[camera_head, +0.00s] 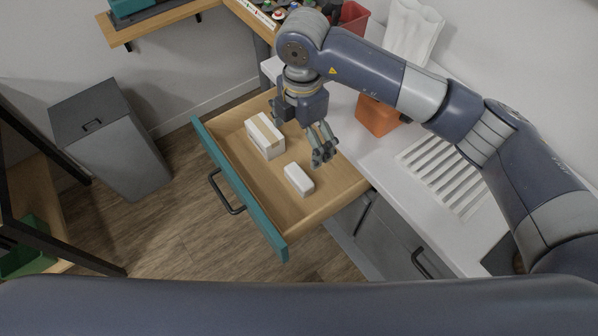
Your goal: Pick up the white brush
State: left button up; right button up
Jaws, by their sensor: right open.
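I cannot make out a clear brush shape in this view. A small plain white block-like object (298,181) lies in the open wooden drawer (230,146), and I see no bristles on it. A larger white box with a tan strip (264,137) stands in the drawer to its upper left. My right gripper (323,155) reaches down over the drawer's right part, above and to the right of the small white object. Its fingers are open and nothing shows between them. My left gripper is out of view.
The drawer has a teal front (237,183) with a dark handle. A white counter (345,137) with an orange container (378,115) and drain grooves lies to the right. A red bin (353,18) is behind. A grey bin (110,137) stands left on open floor.

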jog(key=b, duration=0.5)
send_near(301, 174)
jog(key=shift+s+f, duration=0.1)
jog(key=shift+s, duration=0.1)
jog(key=shift+f, duration=0.3)
notch_tip(301, 174, down, 4)
jog(key=shift+f, duration=0.2)
notch_tip(301, 174, down, 6)
jog(key=shift+w+r+p, duration=0.15)
jog(key=shift+p, duration=0.45)
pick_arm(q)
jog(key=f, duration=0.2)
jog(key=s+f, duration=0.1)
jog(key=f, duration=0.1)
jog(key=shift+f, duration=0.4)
pick_arm(e)
jog(key=c, duration=1.3)
jog(key=shift+o, duration=0.2)
